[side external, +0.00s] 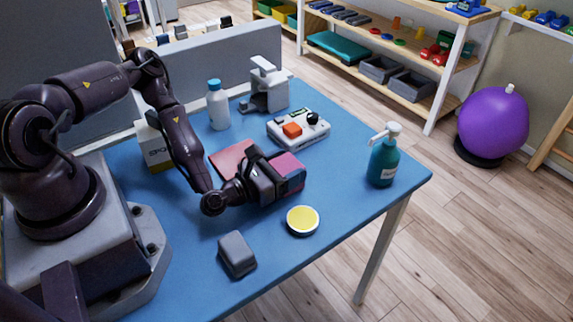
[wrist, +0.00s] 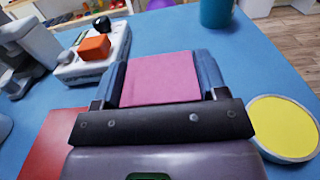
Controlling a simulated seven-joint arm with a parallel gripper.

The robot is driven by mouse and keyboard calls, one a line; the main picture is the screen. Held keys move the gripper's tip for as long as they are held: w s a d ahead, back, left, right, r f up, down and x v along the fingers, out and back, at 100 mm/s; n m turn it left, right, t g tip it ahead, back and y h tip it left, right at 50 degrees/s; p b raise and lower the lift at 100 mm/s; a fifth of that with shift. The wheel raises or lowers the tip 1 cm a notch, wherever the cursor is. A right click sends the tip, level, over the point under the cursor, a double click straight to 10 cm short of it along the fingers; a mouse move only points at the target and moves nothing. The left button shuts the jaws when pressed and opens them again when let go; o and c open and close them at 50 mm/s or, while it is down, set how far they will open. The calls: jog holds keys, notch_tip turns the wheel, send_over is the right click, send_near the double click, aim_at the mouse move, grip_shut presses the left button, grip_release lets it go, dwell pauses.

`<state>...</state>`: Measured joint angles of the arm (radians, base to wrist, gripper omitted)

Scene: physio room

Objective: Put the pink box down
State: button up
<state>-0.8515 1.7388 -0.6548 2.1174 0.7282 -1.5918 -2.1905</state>
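The pink box (side external: 290,171) is between the fingers of my gripper (side external: 280,178), low over the blue table. In the wrist view the pink box (wrist: 161,78) fills the gap between the two fingers of my gripper (wrist: 163,80), one finger against each side. My gripper is shut on it. I cannot tell whether the underside of the box touches the table. A flat red square (side external: 232,158) lies on the table behind my gripper, partly hidden by it; it also shows in the wrist view (wrist: 45,145).
On the blue table (side external: 335,222) are a round yellow-topped tin (side external: 303,220), a grey block (side external: 237,254), a teal pump bottle (side external: 383,161), a white device with an orange button (side external: 299,129), a white bottle (side external: 217,105) and a grey-white stand (side external: 266,87). Bare table lies right of the box.

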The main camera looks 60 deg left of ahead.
jog(key=o, duration=0.4)
jog(key=shift+r, duration=0.15)
